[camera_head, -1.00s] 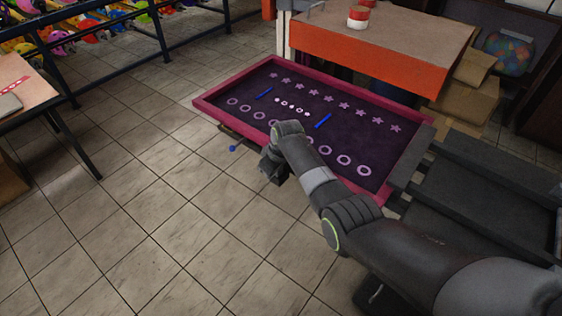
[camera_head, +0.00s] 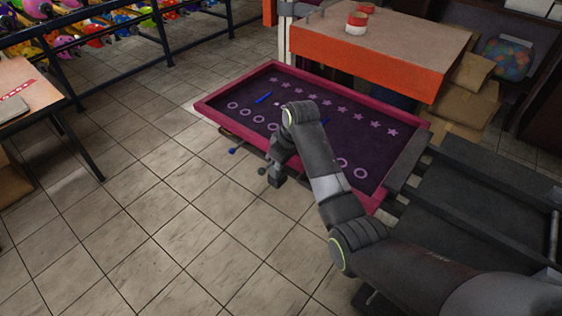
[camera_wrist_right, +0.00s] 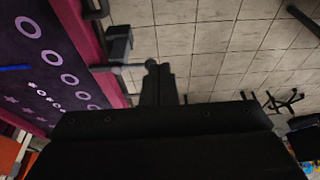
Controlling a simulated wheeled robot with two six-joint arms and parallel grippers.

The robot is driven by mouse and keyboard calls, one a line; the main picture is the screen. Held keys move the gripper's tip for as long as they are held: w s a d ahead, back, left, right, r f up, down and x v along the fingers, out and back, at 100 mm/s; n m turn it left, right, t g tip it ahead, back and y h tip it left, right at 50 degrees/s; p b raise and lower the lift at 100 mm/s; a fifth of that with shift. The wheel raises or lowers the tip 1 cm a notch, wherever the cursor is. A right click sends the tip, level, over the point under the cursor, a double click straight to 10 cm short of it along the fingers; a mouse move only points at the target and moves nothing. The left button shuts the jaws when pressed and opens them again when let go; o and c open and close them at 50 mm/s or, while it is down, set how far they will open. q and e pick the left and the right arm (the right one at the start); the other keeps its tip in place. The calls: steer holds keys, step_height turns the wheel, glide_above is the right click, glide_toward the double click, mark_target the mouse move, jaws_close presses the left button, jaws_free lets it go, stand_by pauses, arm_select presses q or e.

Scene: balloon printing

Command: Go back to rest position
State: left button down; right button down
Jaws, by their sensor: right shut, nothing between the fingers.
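My right arm reaches in from the lower right in the head view. Its gripper (camera_head: 275,179) points down just off the near edge of the purple panel with a pink frame (camera_head: 229,142). In the right wrist view the gripper's fingers (camera_wrist_right: 153,66) are together with nothing between them. The panel's pink frame (camera_wrist_right: 82,35) shows at the left of that view, beside the fingers. My left gripper is not in view.
An orange-sided table (camera_head: 375,58) with red and white containers stands behind. A wooden table (camera_head: 22,75) is at the left. The tiled floor (camera_head: 150,225) between is clear.

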steer(key=shift+r, duration=0.25)
steer(key=shift+s, duration=0.1)
steer(key=s+d+f+m+h+b, duration=0.15)
steer(key=s+d+f, duration=0.4)
steer(key=f, duration=0.65)
steer(key=s+d+f+m, duration=0.35)
steer(key=s+f, duration=0.35)
steer(key=f, duration=0.5)
steer(key=s+d+f+m+b, duration=0.1)
steer(key=s+d+f, duration=0.45)
steer(key=f, duration=0.75)
steer(key=s+d+f+m, duration=0.1)
steer(key=s+d+f, duration=0.2)
steer(key=s, duration=0.9)
steer(key=s+d+f+m+h+b, duration=0.1)
steer(key=s+d+f, duration=0.3)
steer(key=s, duration=0.9)
steer(key=s+d+f+m+g+h+b, duration=0.1)
steer(key=s+d+f+m, duration=0.1)
steer(key=s+f, duration=0.6)
steer(key=s+d, duration=0.1)
steer(key=s, duration=0.3)
steer(key=shift+s+d, duration=0.35)
